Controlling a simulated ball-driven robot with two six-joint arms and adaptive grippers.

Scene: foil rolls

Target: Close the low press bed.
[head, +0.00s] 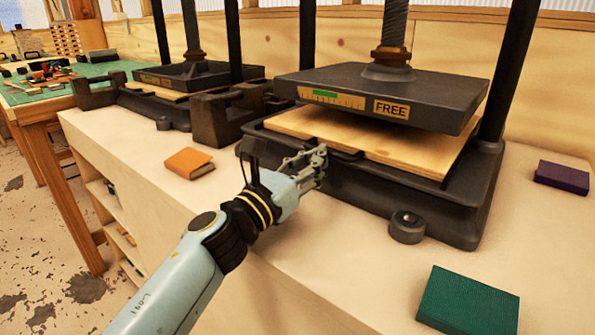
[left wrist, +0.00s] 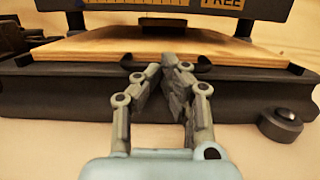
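The nearer press has a dark upper plate (head: 385,92) marked FREE, with a green section on its scale. Its pale plywood bed (head: 400,155) lies below, on the dark base (head: 385,195), with an open gap between plate and bed. The bed's front part sticks out from under the plate. My left gripper (head: 320,157) is at the front edge of this base. In the left wrist view the gripper (left wrist: 160,70) has its fingertips drawn together just in front of the bed's edge (left wrist: 215,60), holding nothing visible. Whether they touch the press is unclear. My right gripper is not in view.
A second, similar press (head: 190,75) stands farther back at the left, with dark blocks (head: 225,115) between. An orange book (head: 188,163), a green book (head: 468,302) and a purple book (head: 562,177) lie on the pale bench. A round dark knob (head: 407,227) sits at the base's front.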

